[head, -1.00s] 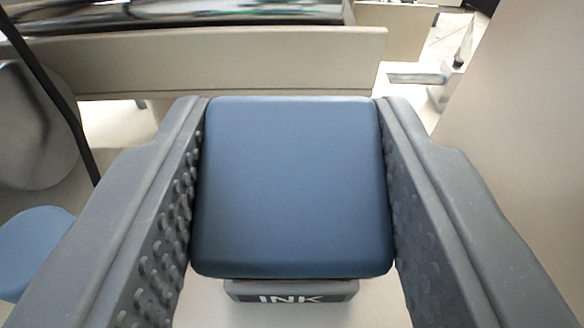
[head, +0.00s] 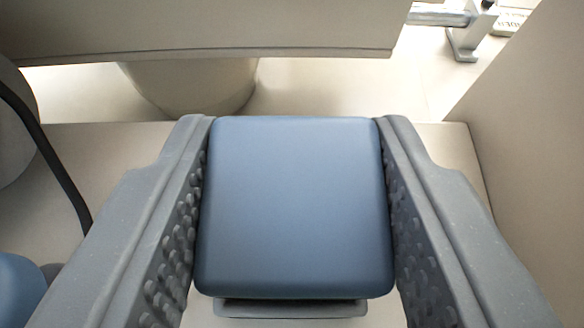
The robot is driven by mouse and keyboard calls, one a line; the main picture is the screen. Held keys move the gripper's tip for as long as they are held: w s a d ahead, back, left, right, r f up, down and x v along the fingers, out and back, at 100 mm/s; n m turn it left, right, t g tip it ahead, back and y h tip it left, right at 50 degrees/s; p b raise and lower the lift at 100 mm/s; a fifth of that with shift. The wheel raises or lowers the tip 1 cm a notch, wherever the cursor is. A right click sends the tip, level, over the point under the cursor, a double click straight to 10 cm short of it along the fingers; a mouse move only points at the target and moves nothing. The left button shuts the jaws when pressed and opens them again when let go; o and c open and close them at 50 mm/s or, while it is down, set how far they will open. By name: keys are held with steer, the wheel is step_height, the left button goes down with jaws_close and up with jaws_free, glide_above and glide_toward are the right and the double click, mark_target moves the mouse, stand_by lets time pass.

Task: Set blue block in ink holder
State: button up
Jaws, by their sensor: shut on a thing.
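The blue block (head: 295,205) fills the middle of the head view, squarely between the two grey fingers. My gripper (head: 296,125) is shut on it, with the studded inner pads against its left and right sides. The ink holder (head: 290,308) shows only as a grey edge just below the block's near side. The rest of the holder is hidden behind the block, and I cannot tell whether block and holder touch.
A beige panel (head: 200,30) spans the top, with a rounded beige base (head: 190,85) under it. A beige wall (head: 535,130) stands close on the right. A black cable (head: 50,160) and a blue rounded thing (head: 18,290) are at left. A metal rod (head: 440,14) is at upper right.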

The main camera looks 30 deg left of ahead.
steer(key=shift+f, duration=0.75)
steer(key=o, duration=1)
steer(key=shift+o, duration=0.2)
steer(key=shift+r, duration=0.1)
steer(key=shift+s+d+r, duration=0.1)
steer(key=shift+s+r, duration=0.05)
steer(key=shift+s, duration=0.1)
steer(key=v, duration=1.1)
steer(key=shift+r, duration=0.2)
steer(key=shift+d, duration=0.15)
